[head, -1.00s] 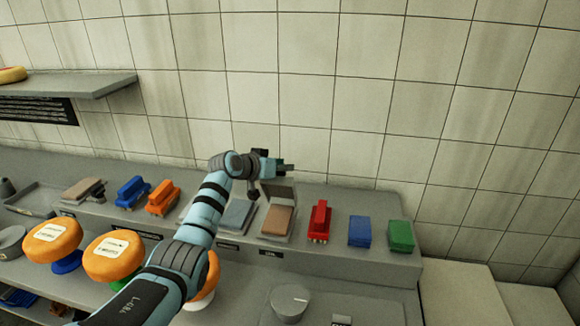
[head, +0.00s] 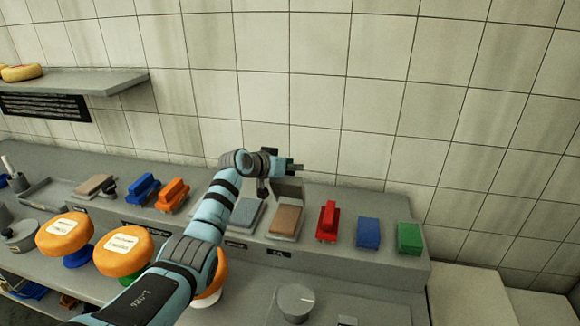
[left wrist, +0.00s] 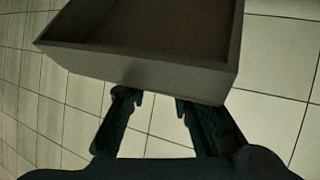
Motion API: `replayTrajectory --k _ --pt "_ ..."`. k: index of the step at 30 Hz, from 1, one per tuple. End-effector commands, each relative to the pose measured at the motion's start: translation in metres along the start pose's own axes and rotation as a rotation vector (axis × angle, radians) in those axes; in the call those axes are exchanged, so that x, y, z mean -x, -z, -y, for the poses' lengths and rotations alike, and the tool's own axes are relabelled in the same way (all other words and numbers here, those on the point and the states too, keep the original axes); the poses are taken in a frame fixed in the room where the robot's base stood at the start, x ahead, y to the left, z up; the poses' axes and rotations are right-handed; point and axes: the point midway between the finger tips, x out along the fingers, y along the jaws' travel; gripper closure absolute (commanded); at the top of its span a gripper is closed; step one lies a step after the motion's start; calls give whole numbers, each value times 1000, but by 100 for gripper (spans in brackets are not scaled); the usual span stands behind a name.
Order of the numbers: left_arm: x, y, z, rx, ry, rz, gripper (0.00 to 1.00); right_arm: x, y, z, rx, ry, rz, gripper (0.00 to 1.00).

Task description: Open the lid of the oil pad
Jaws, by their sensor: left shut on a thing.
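The oil pad (head: 287,219) is a brown pad in a grey case on the raised back ledge, behind a small dark label. Its grey lid (head: 289,188) stands raised at the back of the case, so the brown pad is uncovered. My left gripper (head: 294,165) is at the top edge of the lid and shut on it. In the left wrist view the lid (left wrist: 150,70) fills the top as a shallow hollow box, with the fingers (left wrist: 155,100) at its near edge. My right gripper is not in view.
A blue-grey pad (head: 247,214) lies left of the oil pad, partly behind my left arm. A red brush (head: 327,220), a blue block (head: 368,232) and a green block (head: 409,237) stand to the right. Orange cheese wheels (head: 124,251) sit in front at left. The tiled wall is close behind.

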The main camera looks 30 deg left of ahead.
Motion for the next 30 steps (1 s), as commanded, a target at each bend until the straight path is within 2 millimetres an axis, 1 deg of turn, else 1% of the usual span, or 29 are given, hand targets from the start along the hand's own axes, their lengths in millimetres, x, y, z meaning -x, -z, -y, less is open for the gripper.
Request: replayTrajectory --k 1,10,11,12,14,15,25,28,30 --pt "-2 -10 1 4 1 22 100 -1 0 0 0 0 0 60" --pt "-2 -10 1 4 1 22 100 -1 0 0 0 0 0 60" --pt "-2 -10 1 3 1 22 74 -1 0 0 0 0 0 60" --pt "-2 -10 1 3 1 21 68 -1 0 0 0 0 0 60" --pt "-2 -8 1 3 1 18 58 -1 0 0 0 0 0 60" --pt "-2 -8 1 2 1 16 56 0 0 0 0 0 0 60" --pt "2 -4 1 1 1 8 56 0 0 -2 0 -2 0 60" --pt "13 -3 2 0 1 5 56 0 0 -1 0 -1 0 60" --pt "26 -4 2 -2 2 7 56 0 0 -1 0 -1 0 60"
